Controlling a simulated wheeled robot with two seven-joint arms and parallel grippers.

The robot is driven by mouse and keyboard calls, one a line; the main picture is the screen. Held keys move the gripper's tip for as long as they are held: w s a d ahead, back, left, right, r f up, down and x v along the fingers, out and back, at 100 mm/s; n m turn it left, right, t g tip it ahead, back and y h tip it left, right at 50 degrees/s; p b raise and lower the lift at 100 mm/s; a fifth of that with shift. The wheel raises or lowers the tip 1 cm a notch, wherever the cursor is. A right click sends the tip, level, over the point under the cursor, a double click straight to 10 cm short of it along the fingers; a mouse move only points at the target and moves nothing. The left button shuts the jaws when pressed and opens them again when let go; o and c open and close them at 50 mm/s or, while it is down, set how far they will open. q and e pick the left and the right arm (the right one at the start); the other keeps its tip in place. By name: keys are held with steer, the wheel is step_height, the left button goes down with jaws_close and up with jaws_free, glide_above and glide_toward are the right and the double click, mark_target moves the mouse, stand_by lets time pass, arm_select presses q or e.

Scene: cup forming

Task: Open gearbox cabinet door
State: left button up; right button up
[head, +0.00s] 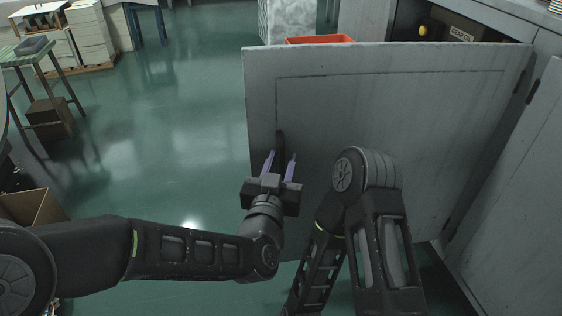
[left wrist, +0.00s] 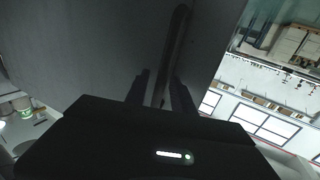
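The grey cabinet door (head: 400,110) stands swung well open, with its hinges at the right. Its dark handle (head: 280,142) is near the door's free left edge. My left gripper (head: 280,163) is at the handle, its two fingers spread apart. In the left wrist view the handle (left wrist: 176,38) runs between the two dark fingers (left wrist: 160,88), with gaps beside it; whether they touch it is unclear. The cabinet's dark inside shows above the door, with a labelled box (head: 461,36). My right arm is in front of the door; its gripper is out of view.
An orange bin (head: 319,40) stands behind the door's top left. Another grey cabinet panel (head: 520,200) is at the right. A green table (head: 30,52) and a cardboard box (head: 30,206) are at the left. The green floor (head: 190,120) left of the door is clear.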

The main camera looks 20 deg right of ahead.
arm_select(q)
steer(key=shift+o, duration=0.2)
steer(key=p+v, duration=0.1)
steer(key=v, duration=0.6)
steer(key=shift+s+a+p, duration=0.2)
steer(key=shift+s+p, duration=0.1)
steer(key=shift+p, duration=0.05)
steer(key=shift+f, duration=0.1)
